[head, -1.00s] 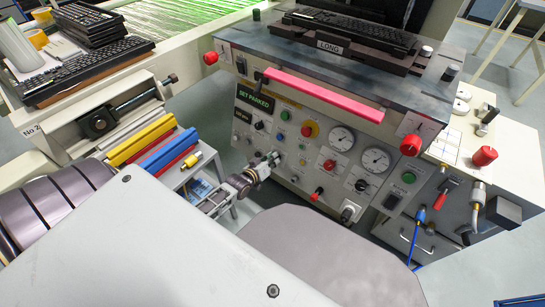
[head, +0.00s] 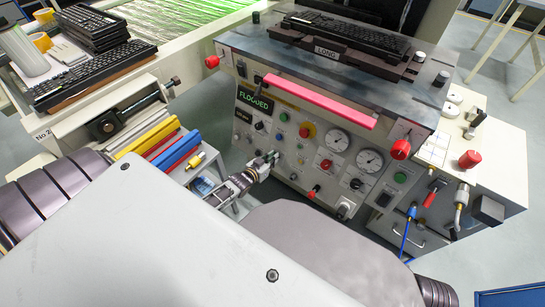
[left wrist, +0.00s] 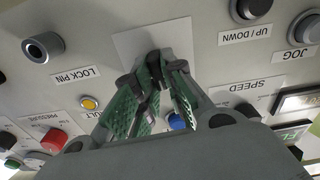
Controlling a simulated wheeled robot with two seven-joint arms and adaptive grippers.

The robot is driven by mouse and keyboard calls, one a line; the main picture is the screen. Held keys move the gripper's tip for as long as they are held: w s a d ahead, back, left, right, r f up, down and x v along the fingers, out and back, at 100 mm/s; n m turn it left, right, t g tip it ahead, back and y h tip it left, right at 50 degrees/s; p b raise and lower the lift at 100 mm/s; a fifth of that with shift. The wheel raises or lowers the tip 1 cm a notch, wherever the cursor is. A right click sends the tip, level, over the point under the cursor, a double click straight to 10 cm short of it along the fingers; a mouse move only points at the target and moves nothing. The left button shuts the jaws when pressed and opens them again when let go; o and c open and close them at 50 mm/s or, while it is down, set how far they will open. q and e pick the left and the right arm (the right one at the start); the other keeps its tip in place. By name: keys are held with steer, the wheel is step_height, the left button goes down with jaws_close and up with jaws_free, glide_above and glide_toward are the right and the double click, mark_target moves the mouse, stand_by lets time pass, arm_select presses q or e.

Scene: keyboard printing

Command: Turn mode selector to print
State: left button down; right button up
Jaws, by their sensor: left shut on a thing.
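My left gripper (head: 266,159) reaches the lower left part of the grey control panel (head: 291,171). In the left wrist view, its green-padded fingers (left wrist: 158,76) close on a dark knob, which I take for the mode selector (left wrist: 154,62). The knob sits on a pale plate (left wrist: 128,43) and is mostly hidden by the fingers, so its pointer and markings cannot be read. The green display (head: 252,101) at the panel's upper left reads "FLOGGED". My right gripper is out of view.
Close around the fingers are the lock pin knob (left wrist: 43,47), the yellow fault lamp (left wrist: 89,103) and the up/down knob (left wrist: 249,9). A pink bar (head: 319,101) runs above the panel.

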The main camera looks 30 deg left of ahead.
arm_select(q)
steer(key=m+p, duration=0.3)
steer(key=m, duration=0.1)
steer(key=shift+d+r, duration=0.1)
steer(key=shift+d, duration=0.05)
steer(key=m+p, duration=0.1)
steer(key=m, duration=0.2)
steer(key=shift+h, duration=0.3)
steer(key=shift+d+m+p, duration=0.1)
steer(key=shift+m+p, duration=0.25)
steer(key=shift+m, duration=1.35)
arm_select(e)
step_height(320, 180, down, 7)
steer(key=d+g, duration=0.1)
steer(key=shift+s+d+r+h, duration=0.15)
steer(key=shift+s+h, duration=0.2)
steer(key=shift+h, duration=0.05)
arm_select(q)
steer(key=shift+f, duration=0.2)
steer(key=c, duration=1.5)
jaws_free()
steer(key=shift+s, duration=0.2)
steer(key=v, duration=1.1)
steer(key=shift+s+r, duration=0.25)
steer(key=shift+s, duration=0.05)
